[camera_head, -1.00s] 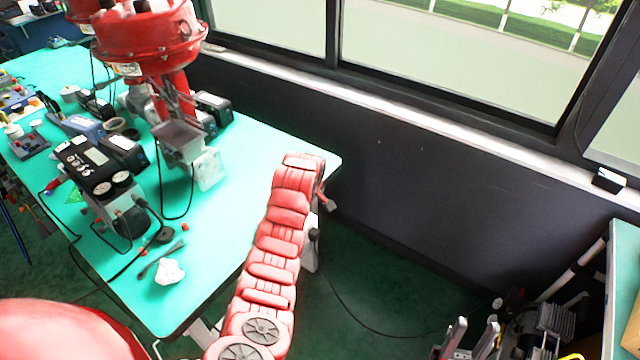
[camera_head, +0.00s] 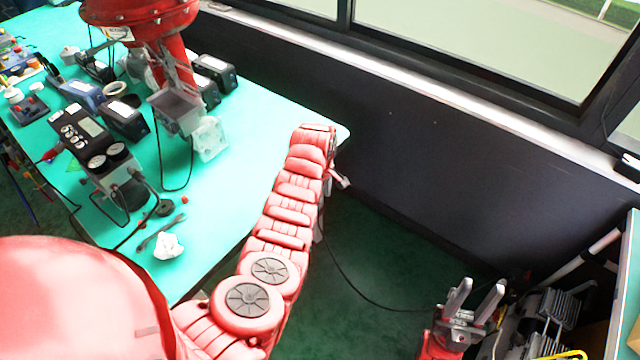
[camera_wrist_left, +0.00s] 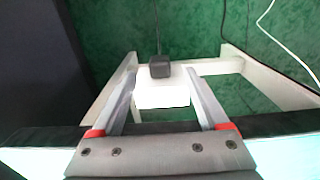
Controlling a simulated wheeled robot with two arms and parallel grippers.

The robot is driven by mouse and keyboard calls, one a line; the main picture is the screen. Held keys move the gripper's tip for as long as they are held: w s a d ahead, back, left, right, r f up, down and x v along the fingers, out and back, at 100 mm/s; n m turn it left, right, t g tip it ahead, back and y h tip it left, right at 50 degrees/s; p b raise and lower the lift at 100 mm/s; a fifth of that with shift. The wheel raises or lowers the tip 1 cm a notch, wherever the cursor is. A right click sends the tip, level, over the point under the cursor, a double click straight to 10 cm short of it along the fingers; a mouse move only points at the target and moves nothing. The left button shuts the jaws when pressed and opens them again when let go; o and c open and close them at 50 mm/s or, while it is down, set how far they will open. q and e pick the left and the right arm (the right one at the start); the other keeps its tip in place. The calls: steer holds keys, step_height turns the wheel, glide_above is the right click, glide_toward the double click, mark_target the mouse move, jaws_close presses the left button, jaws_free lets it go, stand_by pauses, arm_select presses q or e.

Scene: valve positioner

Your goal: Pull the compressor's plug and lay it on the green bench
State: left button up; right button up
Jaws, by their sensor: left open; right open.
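The black plug (camera_wrist_left: 159,67) sits on a white socket box (camera_wrist_left: 162,97) by the bench's end, its cord running away over the green floor. My left gripper (camera_wrist_left: 162,66) is open, its fingers on either side of the plug in the picture; I cannot tell whether they touch it. In the head view my left gripper (camera_head: 341,179) is small beside the green bench (camera_head: 225,205) corner, and my red arm hides the plug. The compressor (camera_head: 545,320), dark and finned, stands low at right. My right gripper (camera_head: 477,299) is open and empty near it.
A red valve actuator (camera_head: 140,15), a positioner with gauges (camera_head: 90,140), dark boxes (camera_head: 215,72) and a white crumpled cloth (camera_head: 168,246) are on the bench. The bench's right part is clear. A black cable (camera_head: 365,303) crosses the floor. A dark wall stands behind.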

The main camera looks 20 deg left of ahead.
mark_target(320, 208)
arm_select(q)
steer(key=shift+f+b, duration=0.75)
steer(key=shift+f, duration=2.45)
steer(key=shift+r, duration=0.1)
jaws_close()
